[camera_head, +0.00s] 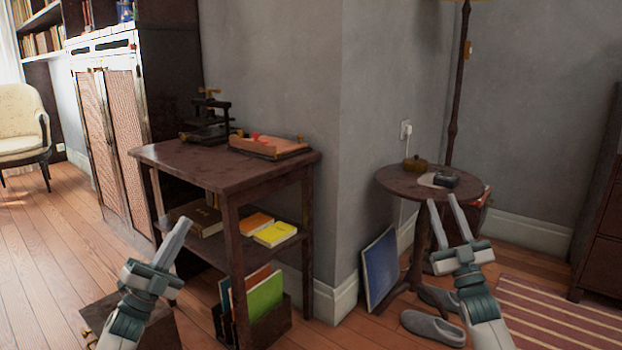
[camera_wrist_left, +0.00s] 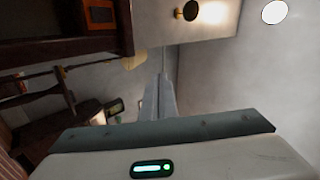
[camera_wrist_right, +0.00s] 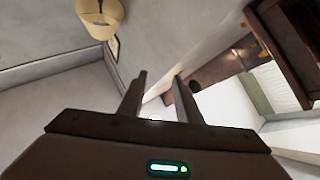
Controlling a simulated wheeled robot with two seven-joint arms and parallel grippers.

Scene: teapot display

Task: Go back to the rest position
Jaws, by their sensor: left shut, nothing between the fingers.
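My left gripper (camera_head: 177,238) is raised at the lower left of the head view, in front of the dark wooden side table. Its fingers are together with nothing between them, and they also show closed in the left wrist view (camera_wrist_left: 160,98). My right gripper (camera_head: 443,212) is raised in front of the small round table. Its two fingers stand apart and empty, and the gap also shows in the right wrist view (camera_wrist_right: 158,100). Both grippers point upward, and neither holds anything.
The side table (camera_head: 185,158) carries a small press (camera_head: 207,122) and a tray (camera_head: 268,147); books lie on its shelf. The round table (camera_head: 395,182) holds small items. Grey slippers (camera_head: 432,328) and a striped rug (camera_head: 560,318) lie on the floor. Open floor (camera_head: 40,250) is at left.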

